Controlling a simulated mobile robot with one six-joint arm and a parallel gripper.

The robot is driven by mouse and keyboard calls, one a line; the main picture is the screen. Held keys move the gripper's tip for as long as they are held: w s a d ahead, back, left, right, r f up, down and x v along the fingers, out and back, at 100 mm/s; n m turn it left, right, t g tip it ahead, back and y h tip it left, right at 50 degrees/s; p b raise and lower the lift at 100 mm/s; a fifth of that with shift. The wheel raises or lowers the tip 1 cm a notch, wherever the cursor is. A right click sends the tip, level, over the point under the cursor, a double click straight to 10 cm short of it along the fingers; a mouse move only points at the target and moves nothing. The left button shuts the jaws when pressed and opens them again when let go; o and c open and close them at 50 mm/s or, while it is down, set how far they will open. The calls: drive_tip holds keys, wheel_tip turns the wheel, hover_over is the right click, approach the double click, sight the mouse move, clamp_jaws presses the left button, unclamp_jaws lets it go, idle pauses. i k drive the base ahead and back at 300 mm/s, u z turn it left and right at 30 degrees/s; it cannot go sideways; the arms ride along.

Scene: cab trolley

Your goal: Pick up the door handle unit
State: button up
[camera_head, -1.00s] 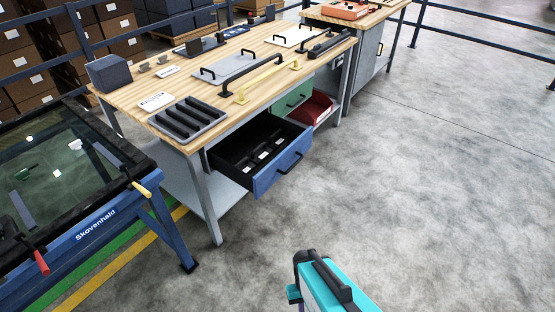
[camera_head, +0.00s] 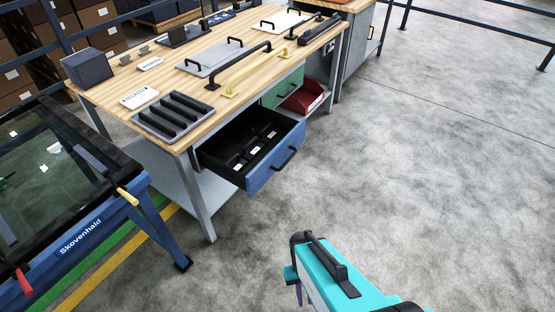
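Several handle-like parts lie on the wooden workbench (camera_head: 190,88), and I cannot tell for certain which is the door handle unit. A dark, bulky handle-shaped unit (camera_head: 321,29) lies at the right edge of the top. A long black bar handle (camera_head: 240,64) and a yellow bar handle (camera_head: 258,71) lie side by side near the middle. Two flat panels, one grey (camera_head: 209,57) and one white (camera_head: 285,22), each carry a black handle. My gripper's fingers do not show; only a teal and black part, apparently of my arm, shows at the bottom.
An open blue drawer (camera_head: 276,160) juts out from the bench front. A slotted grey tray (camera_head: 172,117) sits at the near corner. A blue-framed glass-topped stand (camera_head: 95,225) is at left. The concrete floor (camera_head: 430,150) to the right is clear.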

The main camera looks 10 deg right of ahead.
sight(269, 132)
drive_tip(key=u, duration=0.55)
drive_tip(key=i, duration=1.05)
drive_tip(key=u, duration=0.4)
